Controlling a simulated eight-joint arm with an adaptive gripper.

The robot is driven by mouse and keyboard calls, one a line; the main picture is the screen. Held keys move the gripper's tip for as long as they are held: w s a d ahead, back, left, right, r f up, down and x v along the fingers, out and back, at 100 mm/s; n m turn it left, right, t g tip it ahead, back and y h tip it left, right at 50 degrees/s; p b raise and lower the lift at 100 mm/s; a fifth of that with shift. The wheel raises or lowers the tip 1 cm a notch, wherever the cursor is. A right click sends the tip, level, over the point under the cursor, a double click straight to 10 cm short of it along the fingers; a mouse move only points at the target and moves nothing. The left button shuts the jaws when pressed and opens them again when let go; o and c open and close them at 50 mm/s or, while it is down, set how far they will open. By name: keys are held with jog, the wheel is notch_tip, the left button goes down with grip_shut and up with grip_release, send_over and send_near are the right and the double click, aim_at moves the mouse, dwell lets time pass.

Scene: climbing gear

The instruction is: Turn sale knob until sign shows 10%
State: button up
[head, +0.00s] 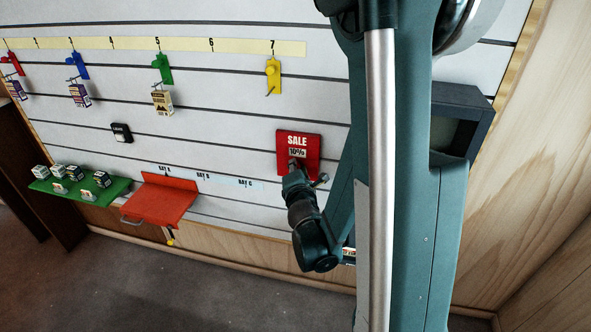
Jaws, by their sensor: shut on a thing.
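My gripper (293,168) is at the lower left part of the sign, just below the window. It is shut at the place where the knob would be. The knob itself is hidden behind my gripper and wrist.
Numbered hooks, among them a yellow one (273,75) and a green one (162,68), line the wall above. A red tray (160,205) and a green shelf (88,207) with small boxes stand lower left. A dark box (462,118) is at the right.

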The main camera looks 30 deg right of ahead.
dwell(0.4)
jog(key=o, duration=0.9)
jog(key=shift+r, duration=0.25)
